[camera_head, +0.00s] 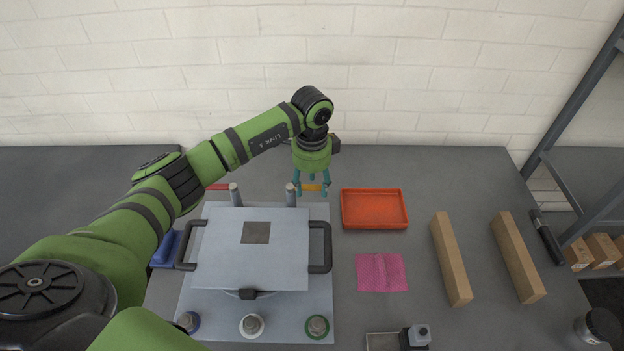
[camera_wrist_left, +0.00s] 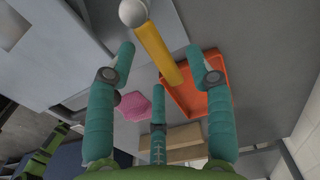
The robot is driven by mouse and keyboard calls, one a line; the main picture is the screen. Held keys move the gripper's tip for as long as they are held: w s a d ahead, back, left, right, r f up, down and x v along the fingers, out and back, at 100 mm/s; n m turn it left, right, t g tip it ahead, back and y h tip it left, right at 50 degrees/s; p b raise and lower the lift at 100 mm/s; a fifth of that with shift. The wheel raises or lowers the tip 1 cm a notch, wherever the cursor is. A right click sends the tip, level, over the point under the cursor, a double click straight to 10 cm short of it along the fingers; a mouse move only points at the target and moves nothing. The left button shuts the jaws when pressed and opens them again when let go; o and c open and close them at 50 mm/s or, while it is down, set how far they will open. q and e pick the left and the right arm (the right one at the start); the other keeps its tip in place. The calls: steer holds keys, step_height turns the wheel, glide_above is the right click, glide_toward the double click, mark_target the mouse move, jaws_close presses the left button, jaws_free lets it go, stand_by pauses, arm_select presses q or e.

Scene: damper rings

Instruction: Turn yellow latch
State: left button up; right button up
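The yellow latch (camera_head: 312,187) is a short bar at the back right of the light grey plate, extending right from a grey post (camera_head: 291,195). My left gripper (camera_head: 311,191) points down over it, with its teal fingers spread around the bar. In the left wrist view the yellow latch (camera_wrist_left: 158,52) runs from a round grey end between the open fingers (camera_wrist_left: 160,72). I cannot tell whether any finger touches it. My right gripper is not in view.
A lidded grey box (camera_head: 275,265) with dark handles stands in front of the latch. A red latch (camera_head: 218,187) is by the left post (camera_head: 235,195). An orange tray (camera_head: 374,224) and a pink cloth (camera_head: 381,272) lie to the right. Wooden bars (camera_head: 452,258) lie farther right.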

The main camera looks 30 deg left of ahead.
arm_select(q)
steer(key=shift+r+p, duration=0.9)
steer(key=shift+r, duration=0.15)
step_height(320, 180, up, 6)
steer(key=p, duration=0.5)
steer(key=shift+f, duration=0.1)
stand_by(0.4)
